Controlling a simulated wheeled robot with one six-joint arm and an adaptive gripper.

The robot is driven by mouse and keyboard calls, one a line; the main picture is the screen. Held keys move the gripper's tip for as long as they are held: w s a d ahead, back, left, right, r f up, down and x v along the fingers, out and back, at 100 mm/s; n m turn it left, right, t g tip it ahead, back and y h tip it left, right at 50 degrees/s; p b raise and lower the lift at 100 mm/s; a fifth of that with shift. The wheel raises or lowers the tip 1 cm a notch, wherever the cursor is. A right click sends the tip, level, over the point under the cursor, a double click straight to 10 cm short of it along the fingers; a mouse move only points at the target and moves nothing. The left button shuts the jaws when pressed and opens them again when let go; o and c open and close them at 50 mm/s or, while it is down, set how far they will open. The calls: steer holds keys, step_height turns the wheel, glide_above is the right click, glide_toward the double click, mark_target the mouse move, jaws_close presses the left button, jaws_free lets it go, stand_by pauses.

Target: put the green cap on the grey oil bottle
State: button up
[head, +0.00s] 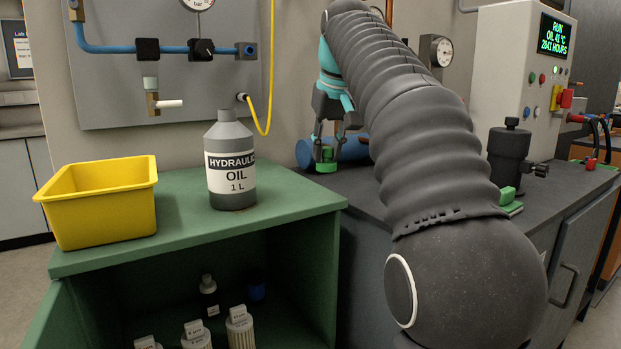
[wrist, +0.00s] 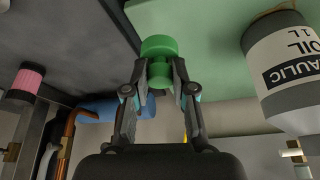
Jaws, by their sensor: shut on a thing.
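The grey oil bottle (head: 231,160), labelled HYDRAULIC OIL 1 L, stands upright on the green cabinet top. It also shows at the right of the wrist view (wrist: 284,70), partly cut off by the frame edge. My gripper (head: 326,152) is to the right of the bottle and apart from it, by the edge of the dark bench. It is shut on the green cap (head: 326,166). In the wrist view the green cap (wrist: 159,47) sits between the fingertips of my gripper (wrist: 160,80). The bottle's mouth is not clearly visible.
A yellow bin (head: 101,205) stands left of the bottle on the green cabinet (head: 180,238). A blue cylinder (head: 355,148) lies behind my gripper. A yellow hose (head: 271,80) hangs behind the bottle. A black fitting (head: 508,155) stands on the bench at right.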

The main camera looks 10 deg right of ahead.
steer(key=a, duration=0.1)
steer(key=w+a+f, duration=0.1)
steer(key=a+f, duration=0.1)
steer(key=shift+w+a+f, duration=0.1)
steer(key=shift+w+f, duration=0.05)
steer(key=shift+w, duration=0.25)
steer(key=shift+f, duration=1.9)
steer(key=shift+f, duration=0.2)
steer(key=o, duration=0.7)
steer(key=shift+o, duration=0.2)
steer(key=v, duration=1.2)
steer(key=shift+r, duration=0.2)
